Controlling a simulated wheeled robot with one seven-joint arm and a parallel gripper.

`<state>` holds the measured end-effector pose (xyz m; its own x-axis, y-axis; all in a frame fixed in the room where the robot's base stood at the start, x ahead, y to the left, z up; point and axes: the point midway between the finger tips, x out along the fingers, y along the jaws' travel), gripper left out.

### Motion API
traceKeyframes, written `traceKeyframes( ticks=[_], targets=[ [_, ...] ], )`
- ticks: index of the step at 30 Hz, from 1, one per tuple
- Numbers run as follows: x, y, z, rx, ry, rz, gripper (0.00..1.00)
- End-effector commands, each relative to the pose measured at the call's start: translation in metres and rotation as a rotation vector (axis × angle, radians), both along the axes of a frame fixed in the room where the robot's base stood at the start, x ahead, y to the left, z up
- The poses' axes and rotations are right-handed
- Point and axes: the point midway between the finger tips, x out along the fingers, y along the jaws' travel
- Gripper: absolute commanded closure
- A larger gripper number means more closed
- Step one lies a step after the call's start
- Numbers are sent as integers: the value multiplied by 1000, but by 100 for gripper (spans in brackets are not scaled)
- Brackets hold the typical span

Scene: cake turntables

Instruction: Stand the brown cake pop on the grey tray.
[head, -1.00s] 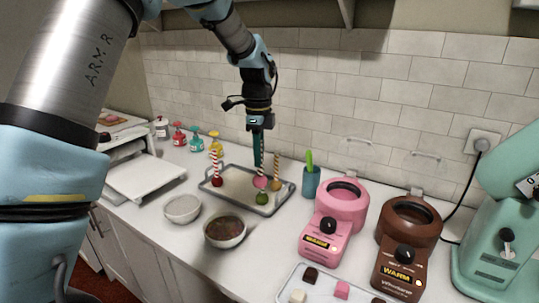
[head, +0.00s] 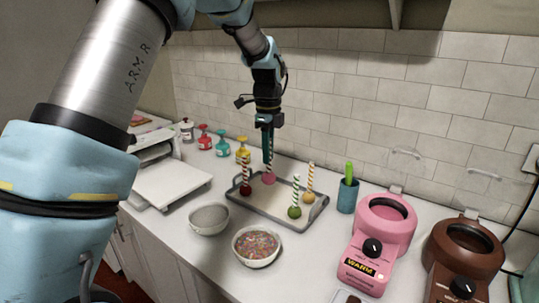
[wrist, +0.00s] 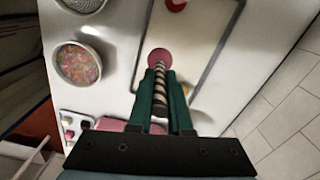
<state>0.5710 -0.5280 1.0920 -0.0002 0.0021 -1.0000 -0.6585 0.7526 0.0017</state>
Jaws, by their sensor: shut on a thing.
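My gripper (head: 267,160) points down over the back of the grey tray (head: 262,217), shut on the striped stick of a cake pop. That pop's ball looks pink (head: 268,178), not brown, and hangs ball down below the fingers. In the wrist view, the brown-and-white stick (wrist: 160,90) lies between the fingers, with the pink ball (wrist: 159,58) beyond the tips, over the tray. I cannot tell whether the ball touches the tray. A red pop (head: 245,189), a green pop (head: 294,212) and a yellow pop (head: 308,196) stand on the tray, sticks up. No brown-balled pop shows.
A sprinkle bowl (head: 257,247) and a grey-white bowl (head: 209,219) stand in front of the tray. A teal cup (head: 347,196), a pink warmer (head: 377,240) and a brown warmer (head: 463,260) are to the right. Several bottles (head: 222,145) stand at the back left.

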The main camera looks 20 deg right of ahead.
Motion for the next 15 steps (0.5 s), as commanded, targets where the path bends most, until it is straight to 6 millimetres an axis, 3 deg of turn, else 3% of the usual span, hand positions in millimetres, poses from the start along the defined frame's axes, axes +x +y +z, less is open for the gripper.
traceKeyframes(
  ticks=[8, 15],
  targets=[
    [0, 0, -15, -1, -1, -2, 100],
    [0, -1, -39, -2, -1, -2, 100]
  ],
)
